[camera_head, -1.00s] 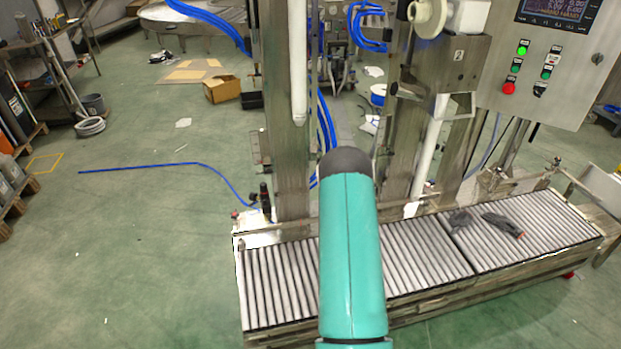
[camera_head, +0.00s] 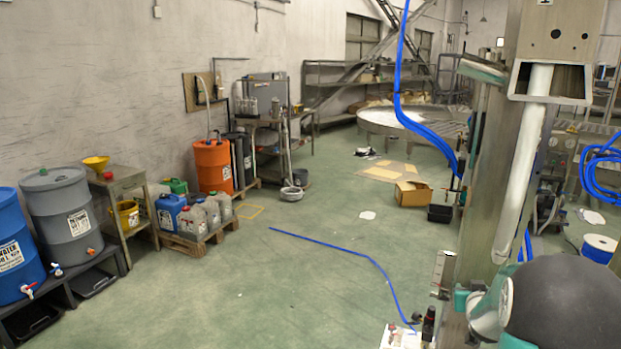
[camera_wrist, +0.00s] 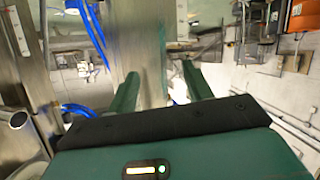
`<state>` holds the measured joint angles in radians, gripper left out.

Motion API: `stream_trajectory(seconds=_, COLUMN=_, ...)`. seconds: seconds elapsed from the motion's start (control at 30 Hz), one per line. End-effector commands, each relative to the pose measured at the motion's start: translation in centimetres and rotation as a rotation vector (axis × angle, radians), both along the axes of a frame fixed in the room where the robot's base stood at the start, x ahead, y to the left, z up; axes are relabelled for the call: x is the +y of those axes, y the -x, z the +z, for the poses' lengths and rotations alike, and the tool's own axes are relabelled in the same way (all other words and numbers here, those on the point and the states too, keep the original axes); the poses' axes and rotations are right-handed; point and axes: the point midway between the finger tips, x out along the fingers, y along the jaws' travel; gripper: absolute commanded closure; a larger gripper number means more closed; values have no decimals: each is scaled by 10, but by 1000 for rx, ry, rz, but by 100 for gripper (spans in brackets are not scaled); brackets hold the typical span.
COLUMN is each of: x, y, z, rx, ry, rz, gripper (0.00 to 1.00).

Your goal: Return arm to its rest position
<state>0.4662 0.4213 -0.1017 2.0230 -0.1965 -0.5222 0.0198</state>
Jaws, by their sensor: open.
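My gripper (camera_wrist: 158,88) shows in the wrist view with its two green fingers spread apart. Nothing is between them. Beyond them are a steel post and the room, which appears tilted in this view. In the head view a dark rounded joint and teal parts of my arm fill the lower right corner. My fingers do not show there.
A steel filling-machine post (camera_head: 500,190) stands close to my arm at right. A blue hose (camera_head: 345,250) lies on the green floor. An open cardboard box (camera_head: 412,194) sits farther back. Drums and an orange barrel (camera_head: 213,166) line the left wall. The middle floor is mostly clear.

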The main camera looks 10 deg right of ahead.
Motion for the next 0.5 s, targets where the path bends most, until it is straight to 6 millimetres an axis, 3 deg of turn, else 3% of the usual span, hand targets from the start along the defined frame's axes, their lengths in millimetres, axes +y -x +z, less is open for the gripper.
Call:
stream_trajectory(seconds=0.03, x=20, y=2, z=18, rx=16, ry=-13, rz=12, gripper=50)
stream_trajectory(seconds=0.27, x=101, y=33, z=67, rx=138, ry=-96, rz=59, gripper=50)
stream_trajectory(seconds=0.5, x=186, y=91, z=103, rx=275, ry=-174, rz=127, gripper=50)
